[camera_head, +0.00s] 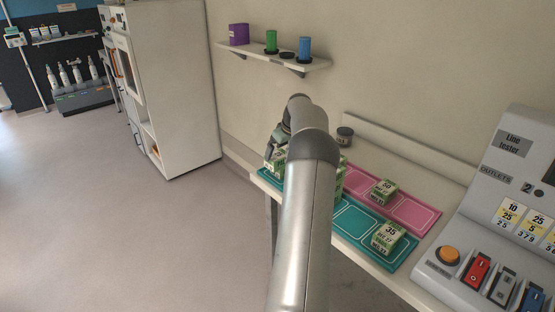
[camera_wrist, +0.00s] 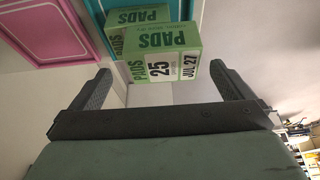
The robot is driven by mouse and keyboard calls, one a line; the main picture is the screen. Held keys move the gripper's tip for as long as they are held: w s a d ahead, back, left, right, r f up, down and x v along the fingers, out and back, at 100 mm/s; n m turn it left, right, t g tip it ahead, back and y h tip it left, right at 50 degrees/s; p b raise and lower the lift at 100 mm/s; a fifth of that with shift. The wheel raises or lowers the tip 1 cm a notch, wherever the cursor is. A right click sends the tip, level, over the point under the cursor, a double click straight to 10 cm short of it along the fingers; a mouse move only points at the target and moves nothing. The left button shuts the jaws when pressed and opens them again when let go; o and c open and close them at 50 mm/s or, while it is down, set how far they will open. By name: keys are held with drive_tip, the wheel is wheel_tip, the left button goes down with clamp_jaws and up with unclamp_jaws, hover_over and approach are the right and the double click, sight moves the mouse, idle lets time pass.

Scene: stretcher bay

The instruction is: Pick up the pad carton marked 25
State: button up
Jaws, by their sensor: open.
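The green and white pad carton marked 25 (camera_wrist: 165,62) shows in the wrist view, with "JUL 27" on its label. It lies between the two fingertips of my gripper (camera_wrist: 160,72) and just beyond them. The jaws are open, and I see no grip on it. In the head view my gripper (camera_head: 280,142) is at the left end of the teal mat, just above a green and white carton (camera_head: 275,162). My arm hides part of that carton and the mat's middle.
Another pads carton (camera_wrist: 140,14) stands behind it in the wrist view. The carton marked 35 (camera_head: 389,238) is on the teal mat (camera_head: 350,222); one apparently marked 50 (camera_head: 384,191) is on the pink mat (camera_head: 418,217).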

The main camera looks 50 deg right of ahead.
sight(278, 155)
drive_tip(key=p+x, duration=0.1)
drive_tip(key=x, duration=0.3)
drive_tip(key=shift+w+a+f, duration=0.1)
drive_tip(key=shift+w+a, duration=0.05)
drive_tip(key=c, duration=1.1)
